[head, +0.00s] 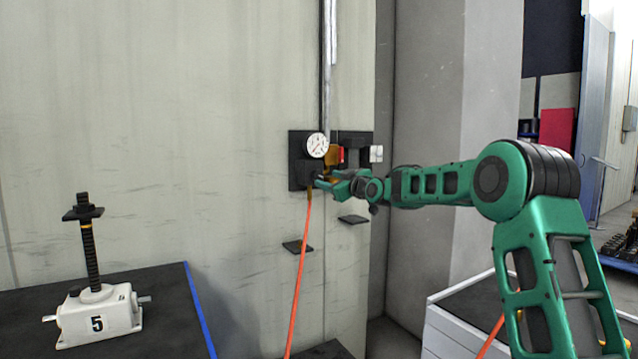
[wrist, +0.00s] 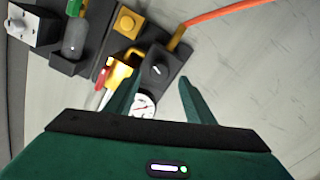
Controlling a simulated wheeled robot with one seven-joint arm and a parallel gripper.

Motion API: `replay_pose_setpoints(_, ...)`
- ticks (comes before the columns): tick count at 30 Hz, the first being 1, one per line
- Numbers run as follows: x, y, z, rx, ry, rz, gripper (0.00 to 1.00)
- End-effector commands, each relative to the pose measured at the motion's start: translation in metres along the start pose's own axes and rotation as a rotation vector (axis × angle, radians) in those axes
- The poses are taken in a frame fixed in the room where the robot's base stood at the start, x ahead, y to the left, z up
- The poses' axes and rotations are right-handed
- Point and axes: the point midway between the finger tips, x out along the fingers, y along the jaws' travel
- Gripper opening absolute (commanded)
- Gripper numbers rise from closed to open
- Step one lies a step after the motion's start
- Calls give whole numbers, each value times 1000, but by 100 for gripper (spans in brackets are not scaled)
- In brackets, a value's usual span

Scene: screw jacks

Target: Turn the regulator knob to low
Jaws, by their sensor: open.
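The regulator knob (wrist: 157,69) is dark with a white mark and sits on a black block in the wrist view. My gripper (wrist: 160,77) is open, its two green fingers reaching toward the block with the knob seen between or just beyond the tips. I cannot tell whether the fingers touch it. In the head view my gripper (head: 322,181) is at the black wall panel, just below the round white gauge (head: 317,145), and the knob is not clear there. The gauge also shows in the wrist view (wrist: 143,104), partly hidden by my gripper. I cannot read any low label.
An orange hose (head: 299,275) hangs from the regulator. Yellow and red fittings sit beside the knob on the panel (head: 297,140). Two small dark shelves (head: 297,246) stick out below. A white screw jack (head: 98,315) marked 5 stands on a dark table at left.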

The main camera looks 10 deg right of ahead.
Motion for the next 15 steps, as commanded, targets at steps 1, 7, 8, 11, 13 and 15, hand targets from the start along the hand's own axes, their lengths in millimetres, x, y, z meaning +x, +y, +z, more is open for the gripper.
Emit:
replay_pose_setpoints(1,10,-1,0,2,2,-1,49)
replay_pose_setpoints(7,40,-1,1,1,-1,-1,49)
replay_pose_setpoints(8,43,-1,0,1,0,-1,49)
replay_pose_setpoints(11,52,-1,0,1,0,-1,49)
replay_pose_setpoints(13,57,-1,0,1,-1,-1,49)
replay_pose_setpoints(15,59,-1,0,1,-2,-1,49)
